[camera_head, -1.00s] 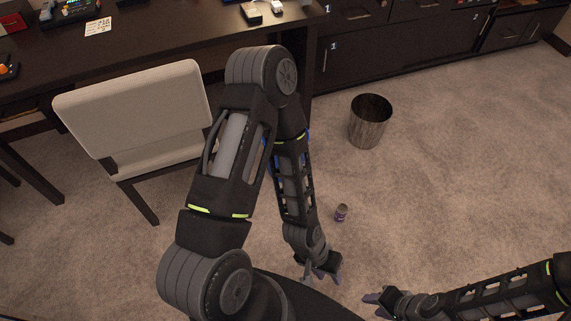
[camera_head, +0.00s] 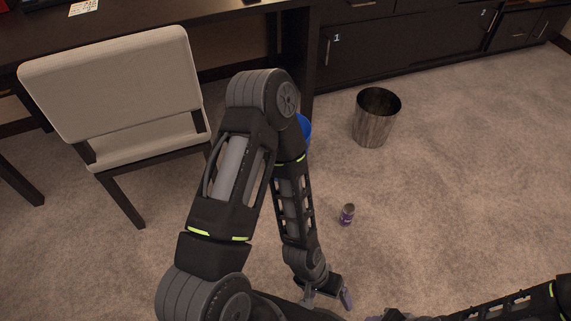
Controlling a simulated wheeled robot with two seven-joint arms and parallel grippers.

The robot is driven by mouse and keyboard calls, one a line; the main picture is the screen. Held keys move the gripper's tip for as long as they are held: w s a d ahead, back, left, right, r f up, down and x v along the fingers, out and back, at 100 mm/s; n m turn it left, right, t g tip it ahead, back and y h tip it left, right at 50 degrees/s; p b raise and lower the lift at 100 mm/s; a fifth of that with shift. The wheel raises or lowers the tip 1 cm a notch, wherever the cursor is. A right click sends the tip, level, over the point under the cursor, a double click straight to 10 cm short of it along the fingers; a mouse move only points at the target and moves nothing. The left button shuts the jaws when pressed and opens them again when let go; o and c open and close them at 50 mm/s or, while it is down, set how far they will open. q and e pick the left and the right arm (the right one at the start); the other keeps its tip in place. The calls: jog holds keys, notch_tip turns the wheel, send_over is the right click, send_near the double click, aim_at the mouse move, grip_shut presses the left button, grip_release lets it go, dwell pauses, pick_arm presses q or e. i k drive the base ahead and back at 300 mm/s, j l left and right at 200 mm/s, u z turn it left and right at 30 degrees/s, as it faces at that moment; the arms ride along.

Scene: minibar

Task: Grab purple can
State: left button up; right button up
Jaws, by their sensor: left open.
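The purple can (camera_head: 347,214) stands upright on the carpet, right of my left forearm. Its body is purple and its top is grey. My left gripper (camera_head: 328,299) is below the can in the view, apart from it, open and empty. My right arm (camera_head: 500,306) comes in at the lower right corner. Its gripper end is at the bottom edge and mostly cut off, so its fingers cannot be made out.
A dark metal waste bin (camera_head: 376,117) stands on the carpet behind the can. A beige chair (camera_head: 115,88) and dark desk (camera_head: 190,22) are at left. Dark cabinets (camera_head: 400,45) line the back. A blue object (camera_head: 304,127) is partly hidden behind my left arm. Carpet right of the can is clear.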

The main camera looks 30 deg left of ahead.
aim_at(348, 212)
jog(key=i+l+u, duration=0.15)
jog(key=i+l, duration=0.2)
jog(key=i+l+u, duration=0.15)
jog(key=i+l, duration=0.15)
jog(key=i+l+u, duration=0.15)
jog(key=i+l, duration=0.15)
jog(key=l, duration=0.15)
jog(key=i+l+u, duration=0.15)
jog(key=l, duration=0.3)
jog(key=i, duration=0.1)
